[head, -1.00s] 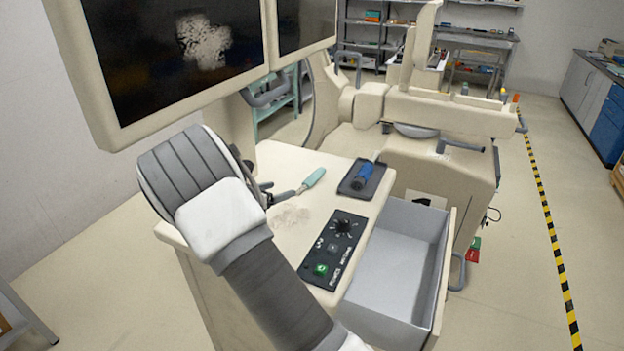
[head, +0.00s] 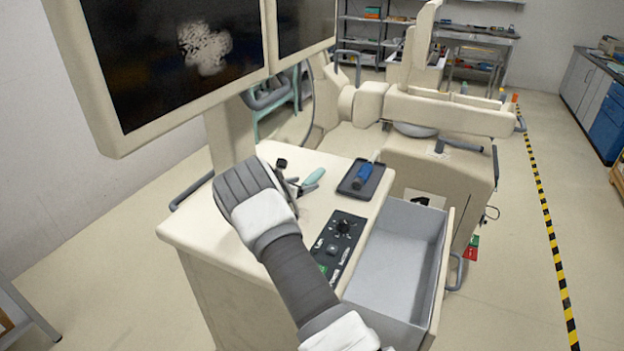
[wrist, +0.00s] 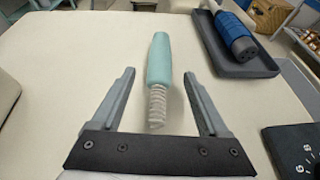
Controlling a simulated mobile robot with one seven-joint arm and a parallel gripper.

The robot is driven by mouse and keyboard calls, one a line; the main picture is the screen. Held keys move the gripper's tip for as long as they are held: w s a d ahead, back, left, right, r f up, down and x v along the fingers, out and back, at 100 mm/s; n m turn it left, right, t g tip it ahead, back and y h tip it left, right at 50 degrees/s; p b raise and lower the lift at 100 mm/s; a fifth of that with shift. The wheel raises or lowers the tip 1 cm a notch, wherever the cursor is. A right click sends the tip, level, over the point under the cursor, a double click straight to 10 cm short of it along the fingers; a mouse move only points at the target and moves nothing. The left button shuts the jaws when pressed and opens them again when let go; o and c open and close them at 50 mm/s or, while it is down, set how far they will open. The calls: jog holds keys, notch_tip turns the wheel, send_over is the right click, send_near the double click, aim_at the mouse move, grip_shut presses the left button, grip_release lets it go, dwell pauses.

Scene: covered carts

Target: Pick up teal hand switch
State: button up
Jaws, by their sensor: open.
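The teal hand switch (head: 313,177) lies on the cream cart top (head: 205,229). In the wrist view the teal hand switch (wrist: 159,61) points away from me, with its pale ribbed cord end (wrist: 157,104) nearer. My gripper (wrist: 158,78) is open, with one finger on each side of the switch's lower part and gaps on both sides. I cannot tell how high the fingers are above the top. In the head view my gripper (head: 294,186) is just left of the switch and partly hidden by my wrist.
A dark tray (head: 350,190) with a blue-handled tool (head: 363,174) lies right of the switch. A black control panel (head: 341,238) is nearer, beside an open, empty grey drawer (head: 400,262). Monitors (head: 180,60) hang above left. The cart top left of the switch is clear.

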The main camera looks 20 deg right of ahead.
aim_at(312, 179)
jog(key=shift+x, duration=1.3)
jog(key=shift+a, duration=0.1)
grip_shut()
